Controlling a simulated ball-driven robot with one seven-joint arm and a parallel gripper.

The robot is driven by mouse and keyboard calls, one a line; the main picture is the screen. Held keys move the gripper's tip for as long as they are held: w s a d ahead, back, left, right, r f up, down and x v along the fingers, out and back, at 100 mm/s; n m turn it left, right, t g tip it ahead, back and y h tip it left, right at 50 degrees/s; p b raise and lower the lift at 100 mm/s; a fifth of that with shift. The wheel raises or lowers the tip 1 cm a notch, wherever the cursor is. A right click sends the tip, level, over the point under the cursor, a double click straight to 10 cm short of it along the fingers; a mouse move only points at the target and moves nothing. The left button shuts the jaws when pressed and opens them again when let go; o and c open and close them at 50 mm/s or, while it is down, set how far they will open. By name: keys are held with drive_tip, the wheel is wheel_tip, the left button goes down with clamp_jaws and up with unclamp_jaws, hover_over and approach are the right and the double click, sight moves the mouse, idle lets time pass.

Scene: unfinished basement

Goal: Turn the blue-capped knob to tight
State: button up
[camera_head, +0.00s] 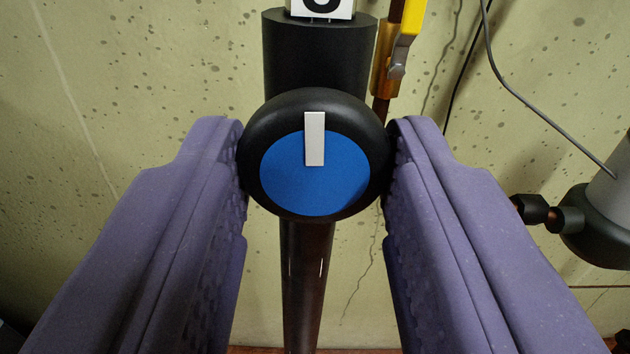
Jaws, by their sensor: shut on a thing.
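The blue-capped knob (285,180) is in the middle of the head camera view, a round black knob with a blue face. A white pointer bar on its face points up, nearly vertical. My gripper (316,165) has two purple padded fingers, one on the left and one on the right of the knob. Both fingertips touch the knob's black rim, so the gripper is shut on it. The knob sits in front of a black cylindrical body (318,60) on a dark vertical pipe (305,280). No tight mark is readable here.
A white label (322,8) with a cut-off dark character is above the black body. A yellow lever (407,40) on a brass valve is close at upper right. A grey fitting (600,225) and thin cable (520,90) are at right. A cracked, spotted concrete wall (150,70) is behind.

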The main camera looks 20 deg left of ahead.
drive_tip(key=shift+f+m, duration=0.1)
drive_tip(key=shift+m, duration=0.3)
drive_tip(key=o, duration=1)
drive_tip(key=v, duration=0.7)
drive_tip(key=shift+s+d, duration=0.1)
drive_tip(key=shift+s, duration=0.25)
